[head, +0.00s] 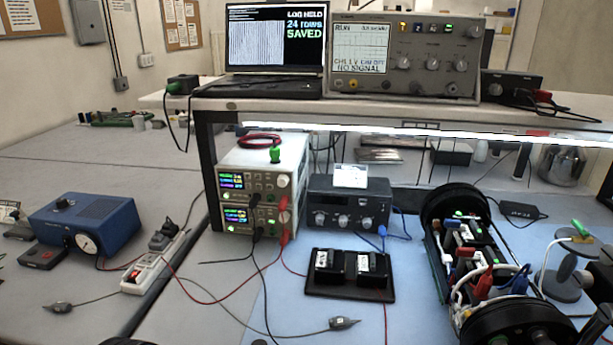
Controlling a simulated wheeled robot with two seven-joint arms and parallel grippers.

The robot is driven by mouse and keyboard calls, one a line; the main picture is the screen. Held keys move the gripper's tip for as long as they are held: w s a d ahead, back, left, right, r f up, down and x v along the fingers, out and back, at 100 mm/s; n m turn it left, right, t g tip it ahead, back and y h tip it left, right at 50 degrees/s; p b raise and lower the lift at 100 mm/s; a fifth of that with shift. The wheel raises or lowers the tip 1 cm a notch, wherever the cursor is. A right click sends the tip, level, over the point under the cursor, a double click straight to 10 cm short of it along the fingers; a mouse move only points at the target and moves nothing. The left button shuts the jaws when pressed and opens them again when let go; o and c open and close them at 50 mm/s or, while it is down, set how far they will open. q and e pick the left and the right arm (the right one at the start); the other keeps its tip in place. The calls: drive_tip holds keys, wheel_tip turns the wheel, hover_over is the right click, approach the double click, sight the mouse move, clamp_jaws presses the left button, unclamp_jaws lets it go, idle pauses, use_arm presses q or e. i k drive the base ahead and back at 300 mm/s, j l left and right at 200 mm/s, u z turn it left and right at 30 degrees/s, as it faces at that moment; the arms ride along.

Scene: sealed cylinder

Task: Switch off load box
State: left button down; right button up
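A dark grey box (349,206) with several knobs on its front stands on the blue mat under the shelf, right of the stacked power supplies (262,190). It looks like the load box, but its lettering is too small to read. A white card (350,176) stands on its top. Blue leads (398,225) run at its right side. I cannot tell which part is its switch or whether it is on. Neither of my grippers can be made out in the head view.
A black tray (318,291) with two black blocks lies in front of the box. An open electronics frame with black end discs (455,205) stands at right. A blue gauge box (85,226) and a power strip (155,265) are at left. Loose leads cross the mat.

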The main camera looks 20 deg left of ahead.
sight(66, 240)
drive_tip(key=u, duration=2.15)
drive_tip(key=z, duration=0.35)
drive_tip(key=i+j+z, duration=0.1)
drive_tip(key=z, duration=0.3)
drive_tip(key=i+j+z, duration=0.1)
drive_tip(key=j+z, duration=0.4)
drive_tip(key=z, duration=0.3)
drive_tip(key=j+z, duration=0.35)
drive_tip(key=j, duration=1.2)
